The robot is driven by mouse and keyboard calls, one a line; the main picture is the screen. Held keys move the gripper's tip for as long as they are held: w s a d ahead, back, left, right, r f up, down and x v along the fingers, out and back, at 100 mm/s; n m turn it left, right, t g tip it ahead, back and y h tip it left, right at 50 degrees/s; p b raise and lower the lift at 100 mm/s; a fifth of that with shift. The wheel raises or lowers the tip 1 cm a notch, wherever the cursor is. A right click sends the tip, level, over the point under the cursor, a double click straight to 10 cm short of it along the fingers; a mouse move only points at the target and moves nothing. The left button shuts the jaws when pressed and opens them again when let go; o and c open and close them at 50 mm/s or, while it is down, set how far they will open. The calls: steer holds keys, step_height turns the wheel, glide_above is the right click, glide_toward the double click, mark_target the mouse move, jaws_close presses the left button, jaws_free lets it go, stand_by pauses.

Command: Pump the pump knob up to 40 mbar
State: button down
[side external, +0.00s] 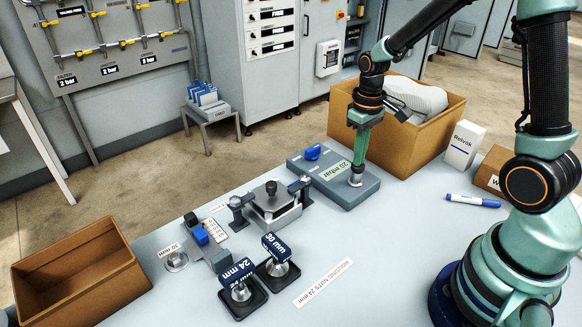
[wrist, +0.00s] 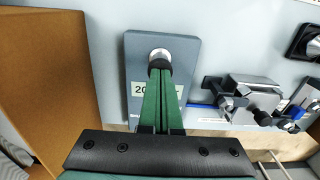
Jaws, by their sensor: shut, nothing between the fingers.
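The pump unit (side external: 366,195) is a flat grey box on the table, also seen in the wrist view (wrist: 185,55). Its display (side external: 332,171) reads 20 mbar; in the wrist view my fingers partly cover it. The silver, dark-collared pump knob (side external: 356,181) stands at the unit's right end; its silver top shows in the wrist view (wrist: 159,53). A blue knob (side external: 313,152) sits at the other end. My gripper (side external: 358,169) is shut and empty, pointing down with its fingertips (wrist: 159,69) at the pump knob. I cannot tell whether they press on it.
An open cardboard box (side external: 440,128) with a white item stands behind the unit. A small clamp fixture (side external: 272,208) is left of it, with labelled 24 mm and 30 mm tools (side external: 238,270) in front. A blue marker (side external: 473,201) lies right. The table between is clear.

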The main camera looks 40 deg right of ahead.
steer(key=shift+s+f, duration=0.1)
steer(key=shift+f, duration=0.3)
steer(key=shift+r, duration=3.4)
steer(key=shift+r, duration=0.1)
step_height(320, 180, up, 5)
steer(key=shift+f, duration=3.35)
steer(key=shift+f, duration=0.1)
steer(key=shift+f, duration=2.45)
